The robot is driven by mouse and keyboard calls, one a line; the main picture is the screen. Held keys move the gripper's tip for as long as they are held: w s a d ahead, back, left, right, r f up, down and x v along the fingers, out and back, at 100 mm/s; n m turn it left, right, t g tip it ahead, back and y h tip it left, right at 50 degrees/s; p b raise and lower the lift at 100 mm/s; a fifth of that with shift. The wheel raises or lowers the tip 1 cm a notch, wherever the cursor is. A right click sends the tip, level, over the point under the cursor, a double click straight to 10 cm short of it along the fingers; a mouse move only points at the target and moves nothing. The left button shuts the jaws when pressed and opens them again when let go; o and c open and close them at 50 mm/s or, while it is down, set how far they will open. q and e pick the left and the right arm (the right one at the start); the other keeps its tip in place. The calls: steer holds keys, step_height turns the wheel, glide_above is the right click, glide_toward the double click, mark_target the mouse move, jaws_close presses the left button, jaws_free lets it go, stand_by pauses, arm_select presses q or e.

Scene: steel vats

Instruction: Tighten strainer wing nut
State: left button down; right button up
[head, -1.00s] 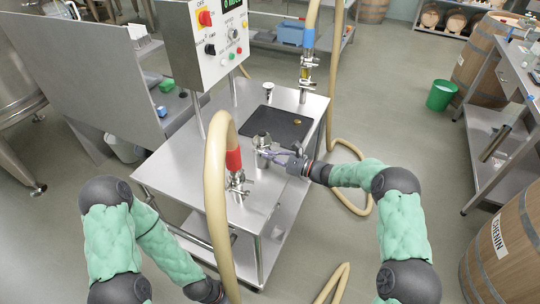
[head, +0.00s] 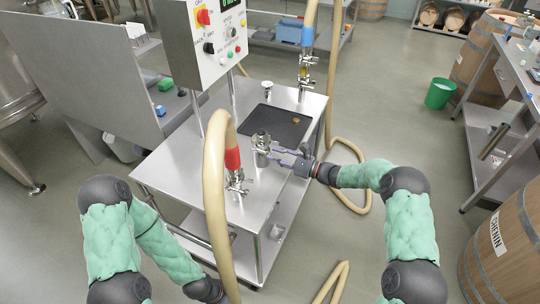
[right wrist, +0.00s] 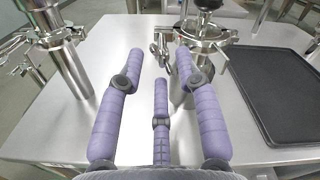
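The steel strainer (head: 261,149) stands upright on the steel cart top. In the right wrist view its clamped body (right wrist: 205,42) is right of centre. A small wing nut (right wrist: 160,48) sticks out at its left side, ahead of my fingers. My right gripper (head: 279,155) comes in from the right, its purple fingers spread and pointing at the strainer. In the right wrist view the fingers (right wrist: 159,65) are apart, with nothing held between them. The wing nut seems to lie just beyond the fingertips; contact cannot be told. My left gripper's fingers are out of sight low in the head view.
A black tray (head: 290,126) lies behind the strainer. A red-cuffed beige hose (head: 215,185) rises from a clamped fitting (head: 237,182) at the left. The control box (head: 212,40) stands over the cart's back left. The cart's front right top is clear.

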steer(key=v, duration=0.9)
